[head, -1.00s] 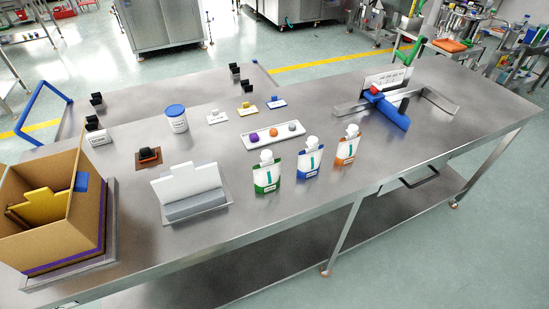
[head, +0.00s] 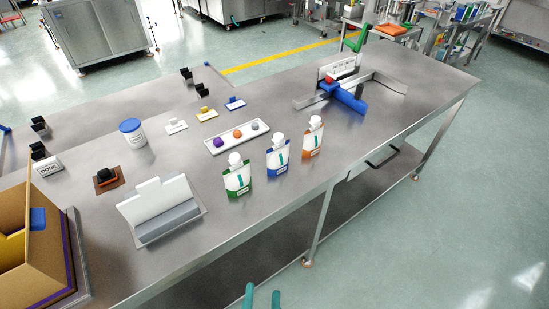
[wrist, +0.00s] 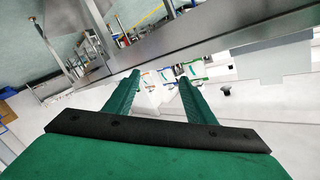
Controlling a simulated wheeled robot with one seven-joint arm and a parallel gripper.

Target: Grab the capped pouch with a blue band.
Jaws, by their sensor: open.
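The pouch with the blue band (head: 277,158) stands upright on the steel table, with a white cap on top. It is the middle one of three white pouches in a row. The green-banded pouch (head: 238,178) stands to its left and the orange-banded pouch (head: 312,138) to its right, both white-capped. My gripper (head: 262,298) shows only its teal fingertips at the bottom edge of the head view, in front of the table and apart from the pouches. In the wrist view my gripper (wrist: 160,80) is open, with nothing visibly held; small pale shapes beyond the fingers are unclear.
A long tray with colored caps (head: 238,150) lies behind the pouches. A white folded holder (head: 160,203) stands to their left, and a blue clamp-like fixture (head: 345,97) to the right rear. The table's front edge (head: 265,205) lies between my gripper and the pouches.

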